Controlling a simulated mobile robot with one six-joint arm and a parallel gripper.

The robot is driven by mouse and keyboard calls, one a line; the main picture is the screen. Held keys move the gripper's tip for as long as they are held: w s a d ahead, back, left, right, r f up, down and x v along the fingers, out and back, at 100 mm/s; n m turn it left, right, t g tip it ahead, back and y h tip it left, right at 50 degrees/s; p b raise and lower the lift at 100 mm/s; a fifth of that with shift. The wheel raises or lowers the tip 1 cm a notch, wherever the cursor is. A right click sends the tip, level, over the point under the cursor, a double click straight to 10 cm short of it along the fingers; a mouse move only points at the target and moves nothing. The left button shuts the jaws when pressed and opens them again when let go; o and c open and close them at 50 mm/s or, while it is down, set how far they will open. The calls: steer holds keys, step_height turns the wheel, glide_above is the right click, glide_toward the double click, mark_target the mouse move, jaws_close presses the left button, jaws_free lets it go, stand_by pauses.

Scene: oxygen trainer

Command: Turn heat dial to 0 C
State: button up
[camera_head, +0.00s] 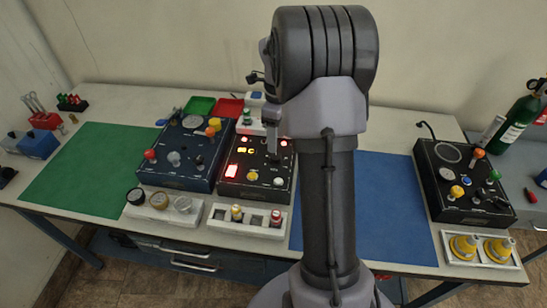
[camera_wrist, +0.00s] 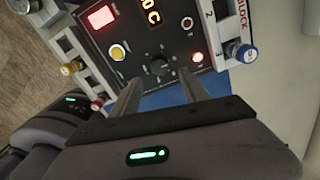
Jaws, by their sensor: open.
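The heat dial (camera_wrist: 160,63) is a dark round knob on the black front panel. It shows in the wrist view just beyond my fingertips, and its pointer is too dark to read. The heat unit (camera_head: 258,187) is a black box in the middle of the table in the head view. Its yellow display (camera_head: 245,150) shows a C, with the full number unclear; it also shows in the wrist view (camera_wrist: 152,12), cut by the top edge. My gripper (camera_wrist: 161,87) is open and empty, its two fingers apart and pointing toward the dial.
On the heat unit are a red lit screen (camera_wrist: 102,17), a yellow button (camera_wrist: 118,52) and a red light (camera_wrist: 197,58). A blue box with knobs (camera_head: 178,160) stands close on the left. A white holder (camera_head: 249,224) lies in front. A blue mat (camera_head: 395,210) is mostly clear.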

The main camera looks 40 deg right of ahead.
mark_target(275, 156)
step_height(275, 156, down, 7)
steer(key=shift+a+r+b, duration=0.15)
steer(key=shift+b, duration=0.8)
jaws_close()
